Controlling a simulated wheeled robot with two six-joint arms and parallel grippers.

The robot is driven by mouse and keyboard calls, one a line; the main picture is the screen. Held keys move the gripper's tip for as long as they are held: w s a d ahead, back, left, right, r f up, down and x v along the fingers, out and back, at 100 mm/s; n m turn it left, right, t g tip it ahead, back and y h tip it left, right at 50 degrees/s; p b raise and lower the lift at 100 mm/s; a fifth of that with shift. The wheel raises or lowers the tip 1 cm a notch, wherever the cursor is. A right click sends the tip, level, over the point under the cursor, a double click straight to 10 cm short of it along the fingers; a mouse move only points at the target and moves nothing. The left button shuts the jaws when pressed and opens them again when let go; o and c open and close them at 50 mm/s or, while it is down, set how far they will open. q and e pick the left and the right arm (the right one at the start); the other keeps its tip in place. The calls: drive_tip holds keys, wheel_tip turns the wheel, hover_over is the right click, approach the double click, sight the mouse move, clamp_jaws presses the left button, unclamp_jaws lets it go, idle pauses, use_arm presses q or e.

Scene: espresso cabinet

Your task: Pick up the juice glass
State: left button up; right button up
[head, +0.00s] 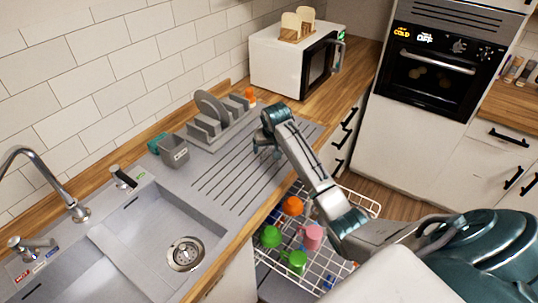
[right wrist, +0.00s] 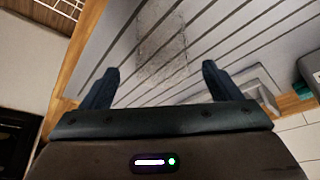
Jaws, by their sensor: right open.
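A clear, faintly speckled shape, which looks like the juice glass (right wrist: 163,45), is on the ribbed drainboard in the right wrist view. It lies ahead of my right gripper (right wrist: 160,82), roughly between the two spread fingers. The fingers are open and nothing is clamped between them. In the head view my right gripper (head: 266,150) is low over the drainboard (head: 228,190), pointing down. I cannot make out the glass there. My left gripper is not in view.
A grey dish rack (head: 215,128) with plates stands behind the gripper, beside a grey container (head: 174,152). The sink (head: 150,225) is at left. A pulled-out white wire rack (head: 325,262) with several coloured cups is below the counter. A microwave (head: 285,62) stands at the back.

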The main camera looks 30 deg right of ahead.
sight(269, 149)
drive_tip(key=shift+p+x, duration=0.65)
drive_tip(key=shift+x, duration=1.2)
drive_tip(key=shift+w+a, duration=0.1)
drive_tip(key=shift+a, duration=0.1)
drive_tip(key=shift+c, duration=0.2)
drive_tip(key=c, duration=1.2)
drive_tip(key=shift+r, duration=0.1)
drive_tip(key=shift+c, duration=0.2)
